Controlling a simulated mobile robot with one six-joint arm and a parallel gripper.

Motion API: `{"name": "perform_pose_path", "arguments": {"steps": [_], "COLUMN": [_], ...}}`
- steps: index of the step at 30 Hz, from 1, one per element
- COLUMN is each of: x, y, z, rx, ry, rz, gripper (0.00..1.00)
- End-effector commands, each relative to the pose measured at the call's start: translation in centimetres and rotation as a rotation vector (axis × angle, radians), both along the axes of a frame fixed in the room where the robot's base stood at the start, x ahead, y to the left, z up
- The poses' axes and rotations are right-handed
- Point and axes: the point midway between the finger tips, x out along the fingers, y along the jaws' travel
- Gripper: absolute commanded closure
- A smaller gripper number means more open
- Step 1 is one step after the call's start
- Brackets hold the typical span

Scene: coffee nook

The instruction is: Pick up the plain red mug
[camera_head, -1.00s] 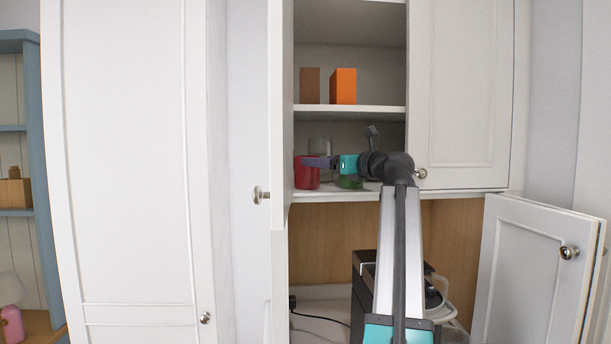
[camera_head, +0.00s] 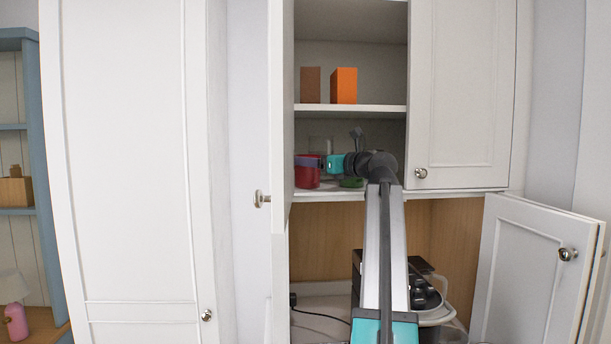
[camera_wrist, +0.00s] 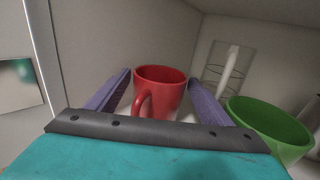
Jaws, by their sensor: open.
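The plain red mug (camera_head: 306,176) stands upright on the lower cupboard shelf, close to the left wall. In the wrist view the red mug (camera_wrist: 160,88) sits between the two purple fingers, its handle toward my gripper. My gripper (camera_wrist: 157,92) is open, with one finger on each side of the mug. In the head view my gripper (camera_head: 308,161) reaches into the cupboard from the right and partly covers the mug. I cannot tell whether the fingers touch it.
A green cup (camera_wrist: 268,128) stands just right of my right finger. A clear glass (camera_wrist: 222,68) is behind it. Orange and brown boxes (camera_head: 343,86) stand on the shelf above. The open left door (camera_head: 281,120) and the closed right door (camera_head: 462,90) flank the opening.

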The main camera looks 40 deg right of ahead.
Motion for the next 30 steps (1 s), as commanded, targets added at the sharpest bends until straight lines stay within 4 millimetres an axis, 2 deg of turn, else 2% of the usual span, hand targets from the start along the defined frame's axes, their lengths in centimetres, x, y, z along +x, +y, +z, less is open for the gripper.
{"name": "perform_pose_path", "arguments": {"steps": [1, 6, 8, 20, 30], "x": [0.0, 0.0, 0.0, 0.0, 0.1], "y": [0.0, 0.0, 0.0, 0.0, 0.1], "z": [0.0, 0.0, 0.1, 0.4, 2.2], "rx": [0.000, 0.000, 0.000, 0.000, 0.000], "ry": [0.000, 0.000, -0.002, -0.002, -0.002], "rz": [0.000, 0.000, -0.001, 0.000, 0.002], "gripper": [0.31, 0.60, 0.67, 0.67, 0.67]}}
